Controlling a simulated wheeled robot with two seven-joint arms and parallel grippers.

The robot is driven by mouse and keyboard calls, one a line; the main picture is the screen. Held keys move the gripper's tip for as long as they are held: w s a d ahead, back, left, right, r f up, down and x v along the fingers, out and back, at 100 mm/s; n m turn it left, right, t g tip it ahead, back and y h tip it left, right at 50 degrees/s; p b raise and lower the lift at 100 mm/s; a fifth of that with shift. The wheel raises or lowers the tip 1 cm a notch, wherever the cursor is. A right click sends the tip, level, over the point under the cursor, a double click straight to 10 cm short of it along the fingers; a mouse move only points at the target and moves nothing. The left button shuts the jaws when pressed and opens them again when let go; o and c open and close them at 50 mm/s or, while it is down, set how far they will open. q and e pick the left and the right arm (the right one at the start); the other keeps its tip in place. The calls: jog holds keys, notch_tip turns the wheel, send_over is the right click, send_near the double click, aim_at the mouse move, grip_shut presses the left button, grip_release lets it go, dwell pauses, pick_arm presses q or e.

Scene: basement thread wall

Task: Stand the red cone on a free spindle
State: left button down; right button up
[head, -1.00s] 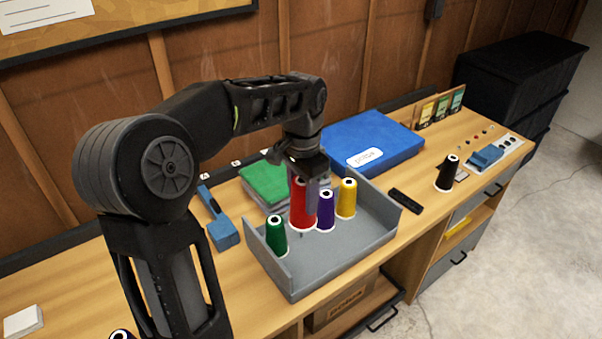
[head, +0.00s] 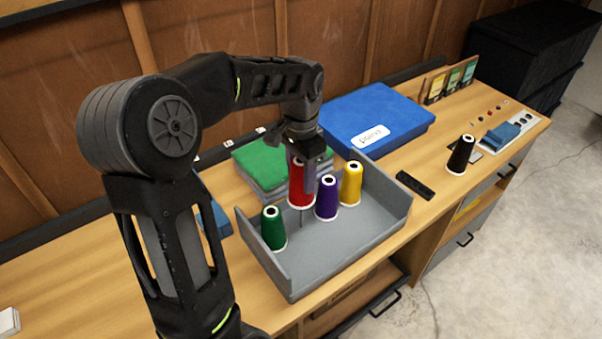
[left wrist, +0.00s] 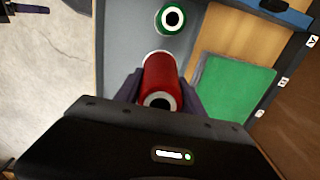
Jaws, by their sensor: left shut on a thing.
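The red cone (head: 296,194) is upright in my left gripper (head: 304,180), which is shut on it. The fingers hide part of it. In the left wrist view the red cone (left wrist: 160,78) sits between both fingers. A thin bare spindle (head: 300,219) shows just below the cone's white base; I cannot tell if the base is over it or behind it. The spindle stands in the grey tray (head: 350,232). The green cone (head: 273,230), purple cone (head: 327,200) and yellow cone (head: 350,184) stand upright in the tray around it. My right gripper is not in view.
A green-topped stack (head: 262,168) and a blue case (head: 365,118) lie behind the tray. A black cone (head: 461,155) and a dark strip (head: 415,185) are to its right.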

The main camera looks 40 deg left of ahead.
pick_arm(q)
jog(key=shift+f, duration=0.15)
notch_tip(320, 180, down, 9)
jog(key=b, duration=0.7)
jog(key=shift+f+b, duration=0.55)
jog(key=shift+b, duration=0.05)
jog(key=shift+f, duration=0.2)
dwell(0.4)
jog(key=shift+f, duration=0.15)
jog(key=c, duration=0.6)
grip_release()
notch_tip(320, 180, up, 8)
